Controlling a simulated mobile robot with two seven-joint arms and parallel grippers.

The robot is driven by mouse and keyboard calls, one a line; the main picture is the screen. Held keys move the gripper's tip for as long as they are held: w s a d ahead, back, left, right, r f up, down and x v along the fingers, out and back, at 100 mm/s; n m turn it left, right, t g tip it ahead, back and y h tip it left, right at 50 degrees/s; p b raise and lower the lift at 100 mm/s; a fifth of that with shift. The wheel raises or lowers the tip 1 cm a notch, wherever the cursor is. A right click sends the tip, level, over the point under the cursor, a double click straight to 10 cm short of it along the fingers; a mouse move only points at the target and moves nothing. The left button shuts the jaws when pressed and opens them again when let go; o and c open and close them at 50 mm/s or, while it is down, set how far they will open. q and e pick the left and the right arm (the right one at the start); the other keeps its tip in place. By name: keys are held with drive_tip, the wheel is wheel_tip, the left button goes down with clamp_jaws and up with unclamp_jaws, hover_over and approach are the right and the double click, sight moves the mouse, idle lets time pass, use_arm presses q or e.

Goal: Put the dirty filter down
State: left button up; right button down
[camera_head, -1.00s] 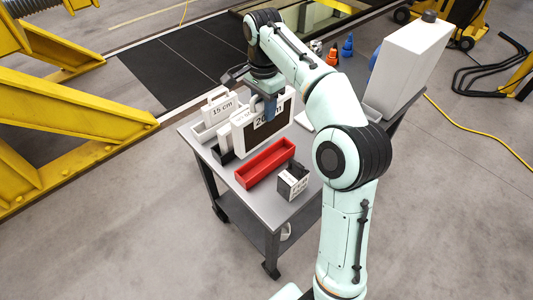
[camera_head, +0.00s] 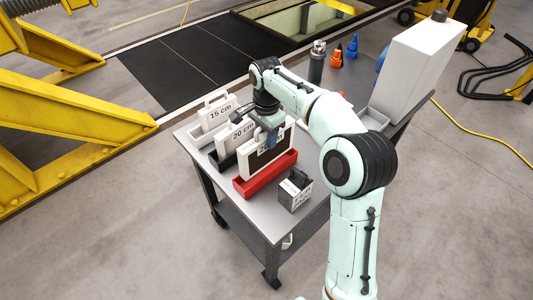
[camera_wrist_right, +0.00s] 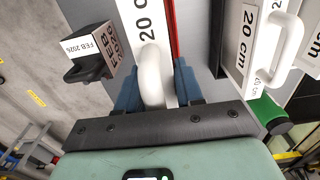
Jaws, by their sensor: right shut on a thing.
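The dirty filter (camera_head: 256,166), a white-framed panel with a dark face, stands upright at the red tray (camera_head: 268,184). Its lower edge is hidden behind the tray's front wall, and I cannot tell if it rests on the tray floor. My right gripper (camera_head: 271,139) is above it, shut on its handle. In the right wrist view, the blue fingers (camera_wrist_right: 158,88) close around the white handle (camera_wrist_right: 152,75), above the filter's top edge with a 20 c... label. A red strip of the tray (camera_wrist_right: 173,30) shows beside it. My left gripper is not in view.
Behind stand a 20 cm filter (camera_head: 231,136) and a 15 cm filter (camera_head: 212,117) in their trays. A small dark box (camera_head: 295,190) labelled FEB 2026 (camera_wrist_right: 92,54) sits in front on the cart. A tall white container (camera_head: 411,72) stands at the right.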

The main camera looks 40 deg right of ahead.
sight(266, 150)
wheel_tip(266, 150, down, 2)
drive_tip(key=shift+w+f, duration=0.1)
drive_tip(key=shift+f, duration=0.15)
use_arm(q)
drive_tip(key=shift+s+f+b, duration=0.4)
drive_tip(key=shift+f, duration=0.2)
use_arm(e)
drive_tip(key=shift+f, duration=1.95)
drive_tip(key=shift+f, duration=0.15)
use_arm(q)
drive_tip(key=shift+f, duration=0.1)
use_arm(e)
drive_tip(key=c, duration=0.7)
unclamp_jaws()
wheel_tip(266, 150, up, 12)
drive_tip(key=shift+r+p, duration=0.15)
drive_tip(key=shift+p, duration=1)
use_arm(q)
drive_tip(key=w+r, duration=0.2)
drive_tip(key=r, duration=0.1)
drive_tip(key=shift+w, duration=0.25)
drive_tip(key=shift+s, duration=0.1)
